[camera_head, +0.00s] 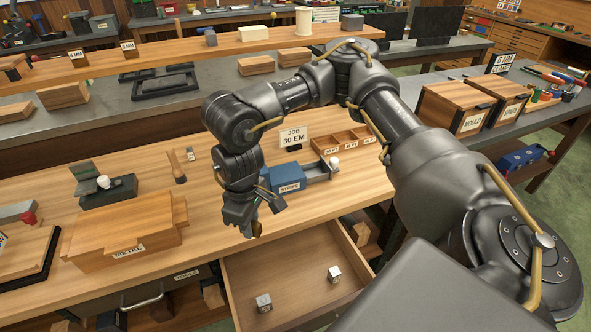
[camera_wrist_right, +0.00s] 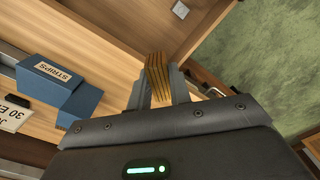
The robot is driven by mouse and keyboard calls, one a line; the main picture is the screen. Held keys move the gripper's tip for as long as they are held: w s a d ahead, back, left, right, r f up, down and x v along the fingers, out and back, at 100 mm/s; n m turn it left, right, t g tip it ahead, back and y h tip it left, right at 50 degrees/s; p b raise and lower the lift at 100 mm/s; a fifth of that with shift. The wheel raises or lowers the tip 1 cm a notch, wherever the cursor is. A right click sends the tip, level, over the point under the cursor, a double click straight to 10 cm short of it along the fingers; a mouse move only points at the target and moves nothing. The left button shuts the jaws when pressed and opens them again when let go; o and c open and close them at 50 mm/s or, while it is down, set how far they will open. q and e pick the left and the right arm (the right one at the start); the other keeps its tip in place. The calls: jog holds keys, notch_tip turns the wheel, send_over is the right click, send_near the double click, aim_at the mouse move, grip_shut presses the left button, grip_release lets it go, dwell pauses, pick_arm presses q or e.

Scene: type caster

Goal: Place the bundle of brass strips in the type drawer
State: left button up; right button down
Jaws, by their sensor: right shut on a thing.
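My right gripper (camera_head: 255,218) is shut on the bundle of brass strips (camera_head: 257,231). It holds the bundle in the air near the bench's front edge, beside the back left of the open drawer (camera_head: 302,263). The right wrist view shows the thin, golden strips (camera_wrist_right: 157,70) upright between the fingers (camera_wrist_right: 157,90). The drawer is pulled out of the bench front and holds two small metal cubes (camera_head: 264,303) (camera_head: 334,273), set apart. The lower part of the bundle is small and dark in the head view. My left gripper is not in view.
A blue box labelled STRIPS (camera_head: 287,178) stands on the bench behind my gripper, with a compartmented wooden tray (camera_head: 345,143) further right. A wooden case labelled METAL (camera_head: 128,228) is on the left. Much of the drawer floor is bare.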

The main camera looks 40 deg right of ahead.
jog(key=s+d+f+p, duration=0.45)
jog(key=s+f, duration=0.25)
jog(key=s, duration=0.2)
jog(key=s+d+f+p, duration=0.4)
jog(key=s+f+p, duration=0.2)
jog(key=s, duration=0.4)
jog(key=b, duration=0.5)
send_over(293, 276)
jog(key=shift+m, duration=0.3)
jog(key=f, duration=0.9)
jog(key=shift+s+f, duration=0.2)
jog(key=shift+f, duration=0.1)
jog(key=shift+w+f+b, duration=0.15)
jog(key=shift+f+b, duration=0.1)
jog(key=shift+f, duration=0.65)
jog(key=shift+w+f+b, duration=0.1)
jog(key=shift+f+b, duration=0.15)
jog(key=shift+f, duration=0.65)
jog(key=shift+f, duration=0.1)
jog(key=c, duration=1.3)
grip_release()
